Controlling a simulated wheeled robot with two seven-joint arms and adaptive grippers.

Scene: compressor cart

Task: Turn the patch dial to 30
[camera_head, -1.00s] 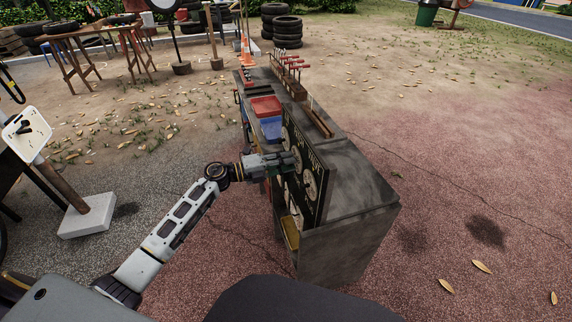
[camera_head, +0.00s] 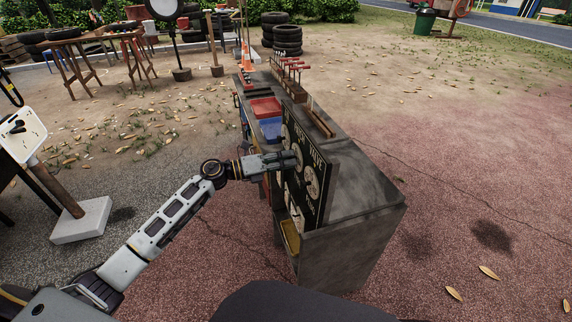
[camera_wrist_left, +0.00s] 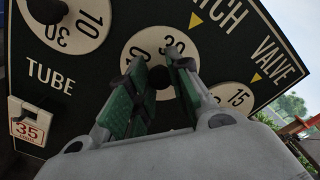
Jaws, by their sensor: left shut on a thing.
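The black panel (camera_head: 322,181) is on the cart's left side. In the left wrist view, the white patch dial (camera_wrist_left: 140,44) is in the middle of the panel (camera_wrist_left: 95,82), under the partly hidden word ending in "TCH". Its 30 mark is at the top, close to the yellow pointer and roughly in line with it. My left gripper (camera_wrist_left: 158,72) is shut on the dark centre knob, its green fingers covering much of the dial. In the head view, my left gripper (camera_head: 293,157) reaches the panel from the left. My right gripper is not seen.
Open paving surrounds the cart.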

